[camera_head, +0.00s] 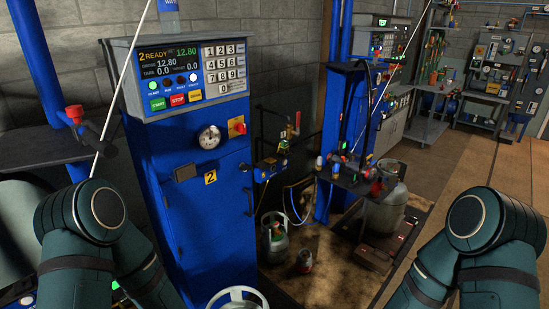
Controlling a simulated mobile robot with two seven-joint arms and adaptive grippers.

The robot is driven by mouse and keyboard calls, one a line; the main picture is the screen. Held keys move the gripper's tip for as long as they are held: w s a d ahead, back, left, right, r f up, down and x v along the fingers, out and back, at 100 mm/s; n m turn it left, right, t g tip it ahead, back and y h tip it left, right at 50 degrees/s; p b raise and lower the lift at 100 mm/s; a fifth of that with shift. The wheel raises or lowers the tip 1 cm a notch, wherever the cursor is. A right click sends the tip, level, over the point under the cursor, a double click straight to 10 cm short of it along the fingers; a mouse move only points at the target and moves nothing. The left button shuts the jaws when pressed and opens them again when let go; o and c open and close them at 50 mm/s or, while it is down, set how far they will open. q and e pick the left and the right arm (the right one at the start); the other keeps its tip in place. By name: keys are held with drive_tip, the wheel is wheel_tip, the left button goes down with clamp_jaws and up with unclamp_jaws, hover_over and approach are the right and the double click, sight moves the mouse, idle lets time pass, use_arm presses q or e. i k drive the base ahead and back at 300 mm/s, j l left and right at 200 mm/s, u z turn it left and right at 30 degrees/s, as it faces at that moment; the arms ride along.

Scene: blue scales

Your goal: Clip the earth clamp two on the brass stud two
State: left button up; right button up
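I cannot tell which of these small parts, if any, is the earth clamp two or the brass stud two. My arms show at the lower left and lower right, but both grippers are out of view.
A grey-green cylinder (273,240) stands on the floor right of the cabinet. A blue post (45,60) rises at left. Open floor (460,165) lies at right.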

sight(284, 146)
drive_tip(key=z, duration=0.85)
drive_tip(key=i, duration=2.55)
drive_tip(key=i+u, duration=0.1)
drive_tip(key=u, duration=2.3)
